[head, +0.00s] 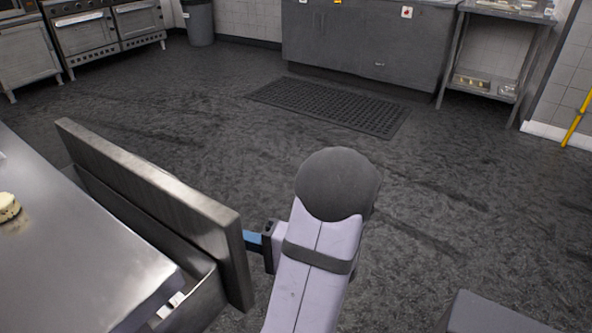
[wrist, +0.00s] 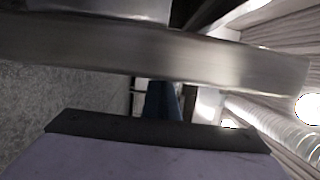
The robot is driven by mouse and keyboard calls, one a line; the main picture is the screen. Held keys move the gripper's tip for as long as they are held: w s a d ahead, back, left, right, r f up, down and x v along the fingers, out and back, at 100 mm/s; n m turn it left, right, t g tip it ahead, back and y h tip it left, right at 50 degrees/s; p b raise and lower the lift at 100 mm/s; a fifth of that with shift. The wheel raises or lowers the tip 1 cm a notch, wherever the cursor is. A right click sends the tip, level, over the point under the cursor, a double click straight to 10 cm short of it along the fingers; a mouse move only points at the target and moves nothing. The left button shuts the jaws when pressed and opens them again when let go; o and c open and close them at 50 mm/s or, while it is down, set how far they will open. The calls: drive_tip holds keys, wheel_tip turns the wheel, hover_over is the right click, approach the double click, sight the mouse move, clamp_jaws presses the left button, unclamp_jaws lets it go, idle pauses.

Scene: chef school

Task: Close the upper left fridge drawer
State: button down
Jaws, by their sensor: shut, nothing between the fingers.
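The fridge drawer (head: 165,200) is a steel drawer that stands open at the left of the head view. Its tall front panel is pulled out from the steel counter (head: 75,250), with a gap between them. My gripper (head: 253,241) is shut and empty, with blue fingers pointing left at the outer face of the drawer front, near its right end. The fingers are at or very close to the panel; I cannot tell whether they touch. In the wrist view the drawer front (wrist: 220,62) runs across the picture beyond my gripper (wrist: 163,100).
A small pale round item (head: 8,207) sits on the counter top. The dark floor outside the drawer is open, with a black rubber mat (head: 330,105) farther back. A grey block-like edge (head: 490,315) shows at the bottom right. Ovens and cabinets stand far off.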

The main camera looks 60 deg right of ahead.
drive_tip(key=shift+d, duration=0.1)
idle(0.4)
drive_tip(key=s+d, duration=0.6)
drive_tip(key=s, duration=0.4)
drive_tip(key=w+a+r+n+g+y+p, duration=0.3)
drive_tip(key=r+n+g+p, duration=0.1)
drive_tip(key=r+p, duration=0.65)
drive_tip(key=w+a+r+n+g+y+p, duration=0.25)
drive_tip(key=w+r+n+p, duration=0.2)
drive_tip(key=r+p, duration=0.6)
drive_tip(key=s+d+f+n+g+h, duration=0.4)
drive_tip(key=s+d+f+n+g, duration=0.2)
drive_tip(key=f, duration=0.4)
drive_tip(key=s+d+n, duration=0.1)
drive_tip(key=d+n, duration=0.1)
drive_tip(key=shift+s+d+f+p, duration=0.15)
drive_tip(key=shift+d+f+p, duration=0.05)
drive_tip(key=shift+d+p, duration=0.2)
